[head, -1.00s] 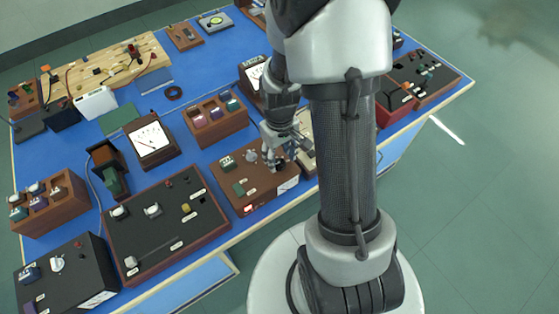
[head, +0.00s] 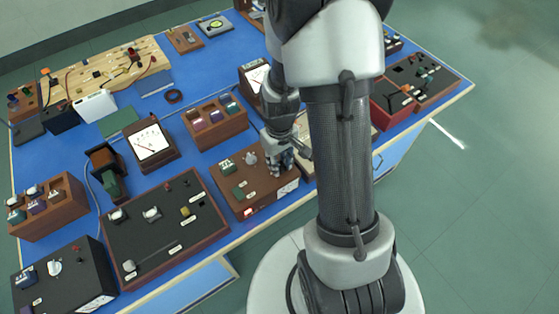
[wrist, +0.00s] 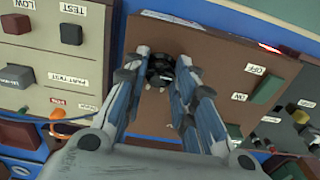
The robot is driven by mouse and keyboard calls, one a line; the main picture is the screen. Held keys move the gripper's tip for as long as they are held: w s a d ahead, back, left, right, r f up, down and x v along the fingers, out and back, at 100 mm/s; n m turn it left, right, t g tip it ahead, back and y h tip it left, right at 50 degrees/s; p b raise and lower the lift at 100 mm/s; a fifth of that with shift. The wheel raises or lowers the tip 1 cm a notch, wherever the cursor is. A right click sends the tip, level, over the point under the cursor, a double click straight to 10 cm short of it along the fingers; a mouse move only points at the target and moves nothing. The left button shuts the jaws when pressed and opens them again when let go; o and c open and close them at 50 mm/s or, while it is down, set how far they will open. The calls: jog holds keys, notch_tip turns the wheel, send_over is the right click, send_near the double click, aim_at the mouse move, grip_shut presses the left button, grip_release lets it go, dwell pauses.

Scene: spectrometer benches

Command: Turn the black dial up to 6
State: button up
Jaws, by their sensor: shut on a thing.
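The black dial (wrist: 160,70) sits on the brown panel of a box, between my fingertips in the wrist view. My gripper (wrist: 163,68) is shut on the dial, one blue-grey finger on each side. In the head view my gripper (head: 281,163) is at the right part of the brown box (head: 262,200), and its fingers hide the dial there. The dial's number marks and pointer are too small or hidden to read.
On the same box are a red lit part (wrist: 268,88) and a green block (wrist: 234,131), near ON and OFF labels. A tan box (wrist: 60,75) with knobs stands close by. A wooden rack (head: 217,122) and a meter (head: 151,143) stand farther left.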

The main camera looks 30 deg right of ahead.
jog(key=c, duration=0.3)
jog(key=shift+m, duration=0.3)
jog(key=m, duration=0.4)
jog(key=m+p, duration=0.1)
jog(key=m, duration=0.4)
jog(key=shift+m, duration=0.4)
jog(key=m, duration=1)
jog(key=shift+m, duration=0.4)
